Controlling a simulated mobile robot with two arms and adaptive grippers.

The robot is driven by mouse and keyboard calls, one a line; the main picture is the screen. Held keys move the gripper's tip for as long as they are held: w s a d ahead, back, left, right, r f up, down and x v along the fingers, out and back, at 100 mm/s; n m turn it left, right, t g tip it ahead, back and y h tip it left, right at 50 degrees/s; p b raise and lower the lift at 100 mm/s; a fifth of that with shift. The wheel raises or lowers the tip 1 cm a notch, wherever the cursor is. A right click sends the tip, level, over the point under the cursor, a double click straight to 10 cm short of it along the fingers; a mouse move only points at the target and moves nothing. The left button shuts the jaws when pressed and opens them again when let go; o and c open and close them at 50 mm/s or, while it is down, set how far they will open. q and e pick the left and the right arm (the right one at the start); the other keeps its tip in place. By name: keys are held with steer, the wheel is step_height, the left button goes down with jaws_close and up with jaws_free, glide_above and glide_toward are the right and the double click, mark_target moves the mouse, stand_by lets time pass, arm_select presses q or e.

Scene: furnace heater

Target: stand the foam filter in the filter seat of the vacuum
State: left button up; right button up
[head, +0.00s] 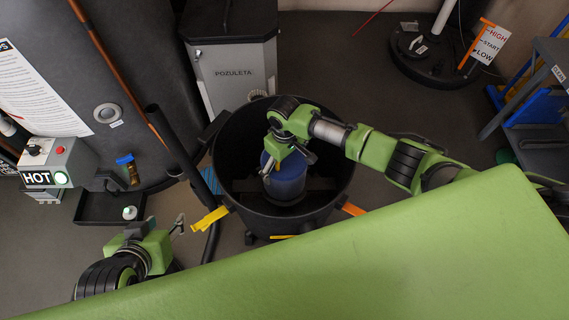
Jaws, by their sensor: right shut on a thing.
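The vacuum is an open black drum (340,186) in the middle of the head view. The foam filter (287,183), a blue cylinder, is inside the drum and looks about upright. My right gripper (284,163) reaches into the drum from above and is shut on the filter's upper part. A dark round part shows around the filter's lower end. I cannot tell whether the filter touches the filter seat, which is mostly hidden under it. My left gripper (177,224) is left of the drum, away from the filter; its finger gap is unclear.
Yellow (210,219) and orange (352,209) latches stick out from the drum's sides. A black hose (180,150) runs along its left. A grey POZULETA bin (238,75) stands behind. A black tray (97,207) with a small white bottle is at left. A green surface fills the lower right.

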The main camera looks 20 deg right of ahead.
arm_select(q)
steer(key=shift+s+a+f+g, duration=0.25)
steer(key=shift+s+f+g, duration=0.05)
steer(key=shift+s, duration=0.3)
steer(key=shift+s+a+f+g, duration=0.2)
steer(key=shift+s+f+g, duration=0.1)
steer(key=shift+s, duration=0.25)
steer(key=shift+w, duration=0.15)
steer(key=shift+w+d+r+t, duration=0.3)
steer(key=shift+w+t, duration=0.1)
steer(key=shift+w, duration=0.15)
arm_select(e)
steer(key=shift+f, duration=0.25)
arm_select(q)
steer(key=shift+w, duration=0.1)
steer(key=shift+w+d+r+t, duration=0.15)
steer(key=shift+w+r+t, duration=0.15)
steer(key=shift+w, duration=0.2)
steer(key=shift+w+d+r+t, duration=0.2)
steer(key=shift+w+r, duration=0.15)
steer(key=shift+w, duration=0.15)
arm_select(e)
steer(key=shift+f, duration=0.35)
arm_select(q)
steer(key=shift+r, duration=0.1)
steer(key=shift+w+d+r, duration=0.1)
steer(key=shift+w+r, duration=0.1)
steer(key=shift+w, duration=0.15)
arm_select(e)
steer(key=shift+f, duration=0.15)
